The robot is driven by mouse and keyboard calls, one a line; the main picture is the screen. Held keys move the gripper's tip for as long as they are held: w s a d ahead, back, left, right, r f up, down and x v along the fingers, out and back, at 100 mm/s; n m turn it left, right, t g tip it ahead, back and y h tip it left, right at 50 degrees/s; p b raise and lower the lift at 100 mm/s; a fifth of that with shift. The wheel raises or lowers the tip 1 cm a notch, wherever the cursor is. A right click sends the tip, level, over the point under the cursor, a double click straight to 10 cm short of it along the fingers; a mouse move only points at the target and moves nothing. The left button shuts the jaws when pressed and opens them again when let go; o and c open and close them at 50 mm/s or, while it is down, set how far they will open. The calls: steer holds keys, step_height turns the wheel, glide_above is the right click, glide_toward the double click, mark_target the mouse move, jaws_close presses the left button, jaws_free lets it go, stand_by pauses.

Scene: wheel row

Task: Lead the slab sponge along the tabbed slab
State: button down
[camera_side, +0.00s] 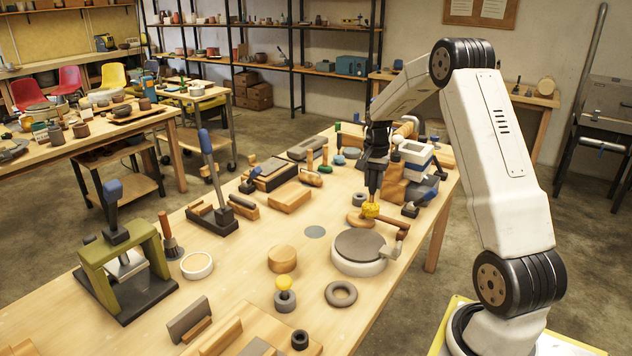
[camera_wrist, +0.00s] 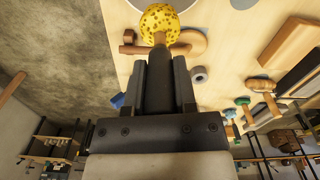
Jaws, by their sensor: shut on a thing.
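A yellow speckled sponge (camera_side: 371,210) on a dark handle hangs at the end of my gripper (camera_side: 373,188). In the wrist view my gripper (camera_wrist: 160,75) is shut on the dark handle, with the round sponge (camera_wrist: 158,22) beyond the fingertips. The sponge is low over the table, beside a tan rounded flat piece (camera_side: 357,219), which also shows in the wrist view (camera_wrist: 198,40). I cannot tell whether they touch, or whether this piece is the tabbed slab.
A grey ring (camera_side: 359,199) lies behind. Blocks and tools crowd the far end. A yellow ball-topped piece (camera_side: 284,284) stands nearer the camera.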

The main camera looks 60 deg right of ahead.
mark_target(372, 189)
steer(key=shift+f, duration=0.1)
steer(key=shift+f, duration=1.65)
steer(key=shift+a+f, duration=0.15)
steer(key=shift+f, duration=0.15)
steer(key=a, duration=0.9)
steer(key=shift+f, duration=0.75)
steer(key=shift+f, duration=0.25)
